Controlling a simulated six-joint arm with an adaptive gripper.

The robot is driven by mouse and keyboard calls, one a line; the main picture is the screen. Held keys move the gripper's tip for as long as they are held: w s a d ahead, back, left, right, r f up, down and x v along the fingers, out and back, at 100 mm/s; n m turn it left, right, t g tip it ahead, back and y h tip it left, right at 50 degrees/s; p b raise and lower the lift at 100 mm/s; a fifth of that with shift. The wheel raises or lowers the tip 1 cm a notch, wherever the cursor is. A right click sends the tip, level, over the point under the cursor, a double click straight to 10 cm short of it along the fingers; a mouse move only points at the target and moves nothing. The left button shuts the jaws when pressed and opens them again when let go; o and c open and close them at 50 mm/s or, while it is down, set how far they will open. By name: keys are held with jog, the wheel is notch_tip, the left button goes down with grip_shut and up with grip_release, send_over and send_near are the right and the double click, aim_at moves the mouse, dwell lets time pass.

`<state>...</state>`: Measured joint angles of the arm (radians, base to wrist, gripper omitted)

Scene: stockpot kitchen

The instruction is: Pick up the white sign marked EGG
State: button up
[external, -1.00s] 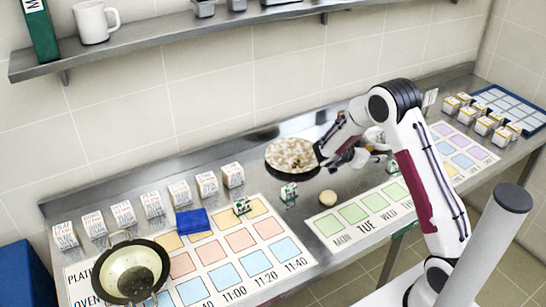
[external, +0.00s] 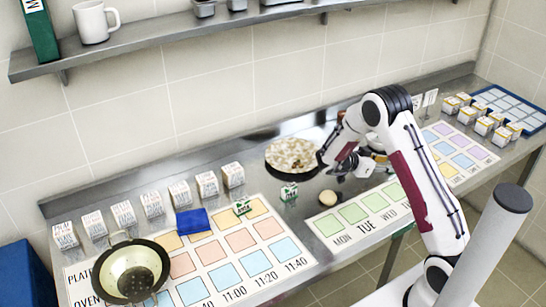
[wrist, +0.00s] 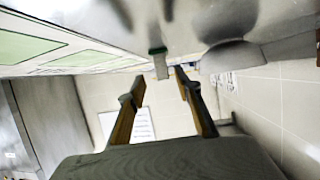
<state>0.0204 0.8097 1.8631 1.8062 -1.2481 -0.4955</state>
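Two small upright white signs, one on the left (external: 416,102) and one on the right (external: 430,98), stand at the back of the counter, beyond my arm in the external view. Their lettering is too small to read, so I cannot tell which is marked EGG. My gripper (wrist: 158,80) is open in the wrist view, its two fingers apart with nothing clearly held. A small pale block with a green top (wrist: 159,62) shows just beyond the fingertips, between them. In the external view the gripper is low over the counter, right of the pan, partly hidden by my arm.
A filled pan (external: 293,155) stands left of my gripper. A tan round item (external: 328,197) and a green-marked box (external: 289,191) lie in front of it. A weekday mat (external: 352,214) lies nearby. Several white boxes (external: 484,126) stand at right.

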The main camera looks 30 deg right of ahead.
jog(key=shift+d+f, duration=0.1)
jog(key=shift+d, duration=0.15)
jog(key=shift+d, duration=0.15)
jog(key=shift+x, duration=2.45)
jog(key=shift+w+d, duration=0.1)
jog(key=shift+w, duration=0.05)
grip_shut()
